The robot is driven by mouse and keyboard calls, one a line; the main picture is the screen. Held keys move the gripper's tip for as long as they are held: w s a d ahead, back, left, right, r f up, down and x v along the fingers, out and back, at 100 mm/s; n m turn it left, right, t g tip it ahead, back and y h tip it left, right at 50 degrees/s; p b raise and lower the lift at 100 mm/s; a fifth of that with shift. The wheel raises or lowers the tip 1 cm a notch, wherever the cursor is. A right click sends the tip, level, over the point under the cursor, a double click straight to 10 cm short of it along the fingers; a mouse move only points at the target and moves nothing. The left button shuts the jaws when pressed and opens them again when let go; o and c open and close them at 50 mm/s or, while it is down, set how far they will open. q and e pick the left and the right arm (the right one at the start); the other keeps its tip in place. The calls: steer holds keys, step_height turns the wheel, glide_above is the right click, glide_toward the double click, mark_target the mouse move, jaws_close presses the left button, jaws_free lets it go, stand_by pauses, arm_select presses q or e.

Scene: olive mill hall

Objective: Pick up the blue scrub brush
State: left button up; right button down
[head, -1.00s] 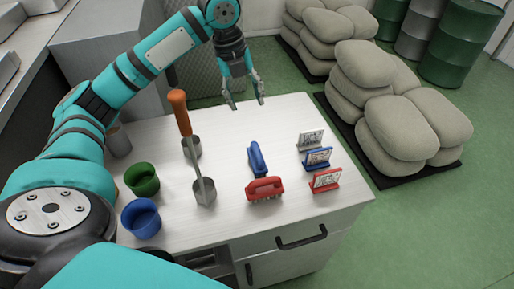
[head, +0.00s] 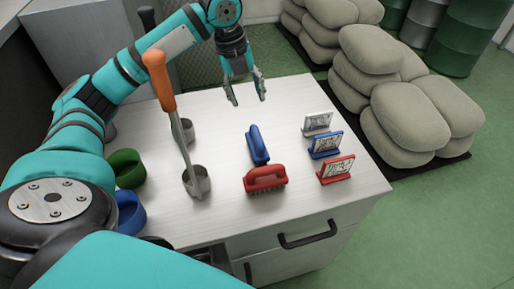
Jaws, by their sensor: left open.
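The blue scrub brush (head: 258,144) lies on the white worktop (head: 225,225), its long side running away from me. A red scrub brush (head: 265,179) lies just in front of it, bristles down, and overlaps its near end in the picture. My left gripper (head: 247,100) hangs above the far part of the worktop, beyond the blue brush and apart from it. Its fingers are spread, point down and hold nothing. My right gripper is not in view.
Grey (head: 317,123), blue (head: 326,146) and red (head: 336,170) sign holders stand right of the brushes. Left are a grey holder (head: 199,185) with a tall orange-handled tool (head: 160,80), another grey holder (head: 186,131), a green cup (head: 127,168) and a blue cup (head: 130,213). Sacks (head: 405,125) lie beyond.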

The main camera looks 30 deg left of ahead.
arm_select(q)
steer(key=p, duration=0.2)
glide_toward(256, 134)
steer(key=f, duration=0.2)
steer(key=w+f, duration=0.1)
steer(key=f, duration=0.2)
steer(key=shift+w+d, duration=0.2)
steer(key=shift+w, duration=0.05)
steer(key=shift+d+f, duration=0.1)
steer(key=shift+f, duration=0.45)
steer(key=shift+d+f+p, duration=0.1)
steer(key=shift+f+p, duration=0.25)
steer(key=f, duration=0.1)
steer(key=f+p, duration=0.1)
steer(key=f, duration=0.1)
steer(key=shift+d+f, duration=0.2)
steer(key=shift+f, duration=0.1)
steer(key=shift+w+f, duration=0.15)
steer(key=shift+f, duration=0.25)
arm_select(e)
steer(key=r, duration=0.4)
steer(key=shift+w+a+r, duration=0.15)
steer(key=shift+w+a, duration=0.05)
arm_select(q)
jaws_close()
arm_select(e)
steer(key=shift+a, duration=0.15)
